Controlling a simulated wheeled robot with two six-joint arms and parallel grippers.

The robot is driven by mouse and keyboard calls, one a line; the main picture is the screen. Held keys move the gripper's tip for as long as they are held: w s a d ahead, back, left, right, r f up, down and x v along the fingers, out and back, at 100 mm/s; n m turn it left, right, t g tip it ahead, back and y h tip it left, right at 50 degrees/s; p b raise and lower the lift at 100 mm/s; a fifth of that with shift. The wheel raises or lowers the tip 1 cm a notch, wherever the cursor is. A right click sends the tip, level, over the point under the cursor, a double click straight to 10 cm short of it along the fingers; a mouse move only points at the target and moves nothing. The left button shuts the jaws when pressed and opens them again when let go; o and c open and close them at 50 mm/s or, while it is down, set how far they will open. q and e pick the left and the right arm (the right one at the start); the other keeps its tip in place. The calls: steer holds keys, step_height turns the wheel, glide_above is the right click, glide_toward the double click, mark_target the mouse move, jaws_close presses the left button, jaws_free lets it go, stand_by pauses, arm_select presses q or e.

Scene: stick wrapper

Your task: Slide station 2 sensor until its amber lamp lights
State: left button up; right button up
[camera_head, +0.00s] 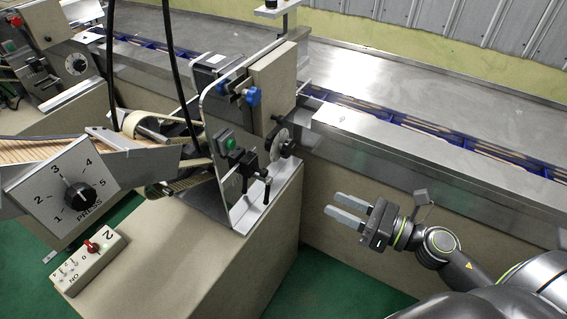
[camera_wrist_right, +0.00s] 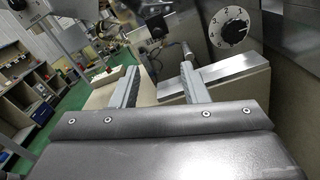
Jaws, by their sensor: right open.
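The station 2 machine stands left of centre in the head view, with a number 2 on its switch box (camera_head: 88,262). Its upright metal plate (camera_head: 218,115) carries a green button, blue knobs and small black clamp-like parts (camera_head: 243,165). I cannot tell for sure which part is the sensor, and I see no lit amber lamp. My right gripper (camera_head: 333,204) is open and empty, to the right of the machine and apart from it, fingers pointing left. In the right wrist view its fingers (camera_wrist_right: 158,72) are spread with nothing between them. My left gripper is out of view.
A PRESS dial (camera_head: 79,196) is at the left. A steel conveyor (camera_head: 400,137) with a blue chain of sticks runs behind the machine. Black cables hang at the upper left. A numbered dial (camera_wrist_right: 229,27) shows in the wrist view. Green floor lies below my right gripper.

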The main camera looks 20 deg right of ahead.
mark_target(267, 174)
steer(key=p+x, duration=0.6)
steer(key=x, duration=1)
steer(key=shift+s+a+r, duration=0.1)
steer(key=shift+a+r, duration=0.1)
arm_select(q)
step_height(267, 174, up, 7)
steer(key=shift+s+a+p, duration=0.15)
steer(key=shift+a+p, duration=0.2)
arm_select(e)
steer(key=shift+x, duration=0.75)
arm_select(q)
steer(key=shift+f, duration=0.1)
arm_select(e)
steer(key=shift+f, duration=0.1)
jaws_close()
